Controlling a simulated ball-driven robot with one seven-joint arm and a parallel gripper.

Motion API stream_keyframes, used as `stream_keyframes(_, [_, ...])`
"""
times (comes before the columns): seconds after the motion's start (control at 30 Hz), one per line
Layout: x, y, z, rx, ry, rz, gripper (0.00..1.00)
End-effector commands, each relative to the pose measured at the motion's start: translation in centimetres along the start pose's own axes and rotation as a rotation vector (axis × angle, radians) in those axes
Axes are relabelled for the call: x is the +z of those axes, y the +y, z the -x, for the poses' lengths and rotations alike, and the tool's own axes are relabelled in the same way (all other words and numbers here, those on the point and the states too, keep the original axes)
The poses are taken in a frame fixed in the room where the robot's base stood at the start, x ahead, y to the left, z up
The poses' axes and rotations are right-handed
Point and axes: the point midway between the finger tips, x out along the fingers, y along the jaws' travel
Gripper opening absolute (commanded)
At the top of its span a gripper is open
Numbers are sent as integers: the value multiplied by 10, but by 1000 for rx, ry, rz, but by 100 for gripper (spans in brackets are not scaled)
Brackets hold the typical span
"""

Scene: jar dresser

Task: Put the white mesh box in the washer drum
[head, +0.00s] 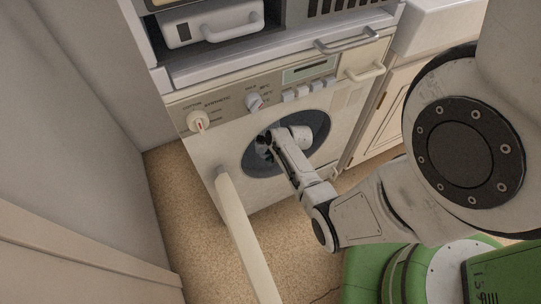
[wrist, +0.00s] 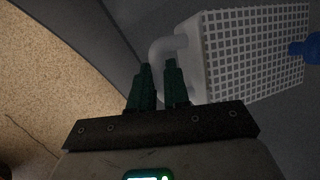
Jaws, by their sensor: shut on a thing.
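The white mesh box (wrist: 245,55) fills the upper right of the wrist view, tilted, with a white curved handle (wrist: 162,48) on its left side. My gripper (wrist: 158,72) has dark green fingers shut on this handle. In the head view my gripper (head: 264,142) reaches into the dark round opening of the washer drum (head: 262,168). The box cannot be made out clearly there. The washer (head: 205,150) is cream, with a knob and button panel above the opening.
A long cream panel (head: 245,235), seen nearly edge-on, stands out in front of the washer at the left. A blue piece (wrist: 304,47) shows at the box's right edge. A drawer with a white case (head: 210,25) sits above. Speckled floor (head: 185,215) is open at left.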

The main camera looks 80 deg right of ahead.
Motion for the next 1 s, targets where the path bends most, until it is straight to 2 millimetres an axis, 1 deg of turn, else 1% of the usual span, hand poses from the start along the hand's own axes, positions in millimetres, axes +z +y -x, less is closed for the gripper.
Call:
stream_keyframes(0.03, [-2, 2, -6, -1, 1, 0, 0])
stream_keyframes(0.1, [-2, 3, -9, -2, 1, -2, 0])
stream_keyframes(0.43, [-1, 3, -8, -2, 1, -3, 0])
stream_keyframes(0.97, [-6, 6, -19, -2, 1, -2, 0])
stream_keyframes(1.0, [-6, 7, -19, 0, 1, -3, 17])
